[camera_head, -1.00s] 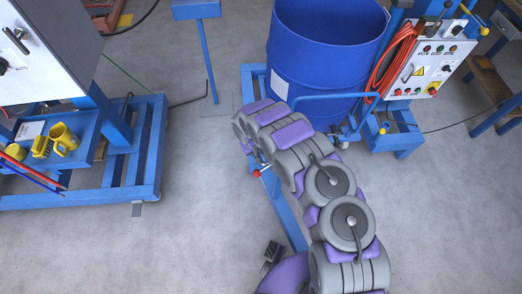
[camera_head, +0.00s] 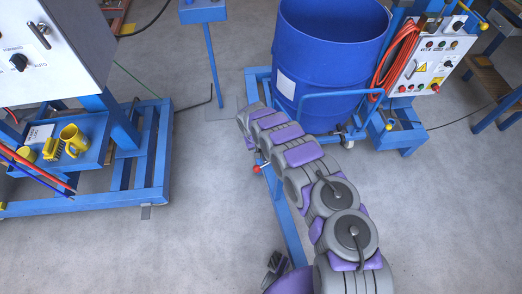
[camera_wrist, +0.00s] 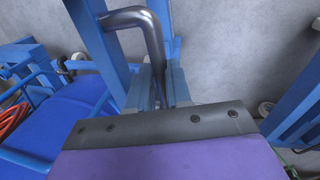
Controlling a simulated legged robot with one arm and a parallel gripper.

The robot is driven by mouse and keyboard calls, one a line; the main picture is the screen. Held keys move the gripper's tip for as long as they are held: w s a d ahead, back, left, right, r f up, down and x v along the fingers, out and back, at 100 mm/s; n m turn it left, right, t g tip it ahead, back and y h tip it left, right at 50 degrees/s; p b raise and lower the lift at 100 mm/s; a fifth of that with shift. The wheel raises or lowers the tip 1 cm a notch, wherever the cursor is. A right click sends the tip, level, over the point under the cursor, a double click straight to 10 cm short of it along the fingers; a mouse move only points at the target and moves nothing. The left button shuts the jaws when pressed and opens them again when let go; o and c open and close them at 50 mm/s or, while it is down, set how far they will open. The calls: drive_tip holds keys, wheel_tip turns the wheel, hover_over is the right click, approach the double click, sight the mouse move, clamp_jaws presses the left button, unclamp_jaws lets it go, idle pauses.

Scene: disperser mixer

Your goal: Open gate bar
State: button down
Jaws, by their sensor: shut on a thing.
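The gate bar (camera_head: 286,218) is a long blue beam running beneath my arm in the head view, with a red knob (camera_head: 257,169) near its upper end. In the wrist view a bent grey metal handle (camera_wrist: 154,40) stands beside a blue upright beam (camera_wrist: 92,35). My gripper (camera_wrist: 158,88) is shut on the lower part of this handle. The jaws are partly hidden behind the dark wrist plate. In the head view my arm hides the gripper and the grip.
A blue drum (camera_head: 325,65) stands behind a blue rail frame at the upper middle. A control panel (camera_head: 432,66) with an orange hose is at the right. A blue frame with a tool tray (camera_head: 97,130) stands at the left. Grey floor (camera_head: 190,240) is clear between.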

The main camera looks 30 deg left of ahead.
drive_tip(key=shift+a, duration=0.1)
drive_tip(key=c, duration=1.1)
unclamp_jaws()
drive_tip(key=shift+o, duration=0.2)
wheel_tip(320, 180, up, 17)
drive_tip(key=s+a+p, duration=0.2)
drive_tip(key=p, duration=0.2)
drive_tip(key=shift+a, duration=0.15)
drive_tip(key=shift+s, duration=0.1)
